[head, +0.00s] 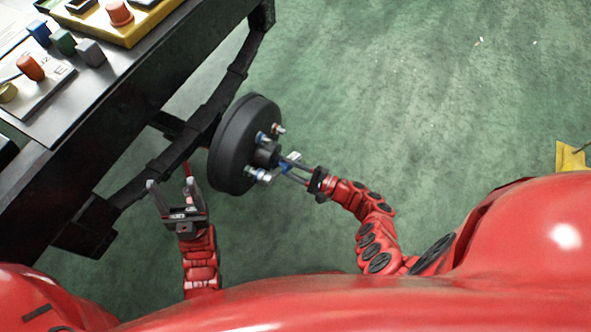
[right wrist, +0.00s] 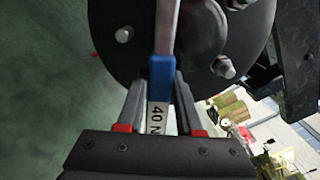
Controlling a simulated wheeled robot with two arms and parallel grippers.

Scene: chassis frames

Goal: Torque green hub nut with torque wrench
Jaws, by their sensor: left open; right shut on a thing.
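A black wheel hub (head: 231,150) is mounted at the end of a dark axle, its studded face turned right. My right gripper (head: 287,168) is shut on the torque wrench, in front of the hub face. In the right wrist view the wrench (right wrist: 162,72) has a blue band and a white label reading "40 N", and lies between the fingers across the hub face (right wrist: 205,50). Its far end is out of that view. My left gripper (head: 172,184) is open and empty, left of the hub.
A dark workbench (head: 110,95) fills the upper left, with a yellow tray (head: 128,30), small coloured blocks (head: 63,42) and a pale board (head: 38,88). The dark axle and beam (head: 205,115) run beside the hub. Green floor is clear on the right, with a yellow object (head: 570,157) at the edge.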

